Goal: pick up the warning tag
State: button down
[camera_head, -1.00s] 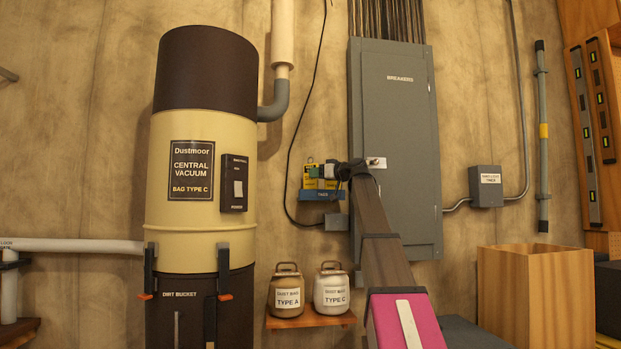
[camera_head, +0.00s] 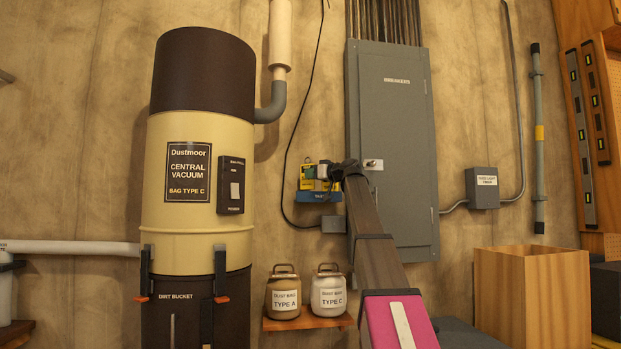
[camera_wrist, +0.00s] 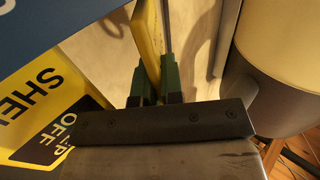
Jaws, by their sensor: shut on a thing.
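A yellow warning tag (camera_wrist: 148,40) shows edge-on in the wrist view, standing between the two green fingertips of my gripper (camera_wrist: 157,80). My gripper is shut on it near its lower part. Another yellow tag (camera_wrist: 50,100) with black lettering is at the left in the wrist view, facing the camera more. In the head view my gripper (camera_head: 323,172) is at the yellow tags (camera_head: 306,179) above the small blue rack (camera_head: 318,196) on the wall. My arm and gripper hide part of them there. Whether the held tag touches the rack cannot be told.
A grey breaker panel (camera_head: 395,130) is close to the right of my gripper. A cream and brown vacuum canister (camera_head: 190,230) stands at the left. Two dust-bag jars (camera_head: 285,298) stand on a wooden shelf (camera_head: 309,322) below. An open wooden box (camera_head: 530,298) is at lower right.

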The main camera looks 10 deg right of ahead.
aim_at(311, 165)
jog(key=shift+r, duration=0.5)
notch_tip(311, 165, up, 3)
jog(key=shift+w+f, duration=0.1)
jog(key=shift+f, duration=0.1)
jog(key=s+a+r, duration=0.5)
jog(key=a+r, duration=0.1)
jog(key=a, duration=0.4)
jog(key=shift+s+r, duration=0.4)
jog(key=shift+a, duration=0.1)
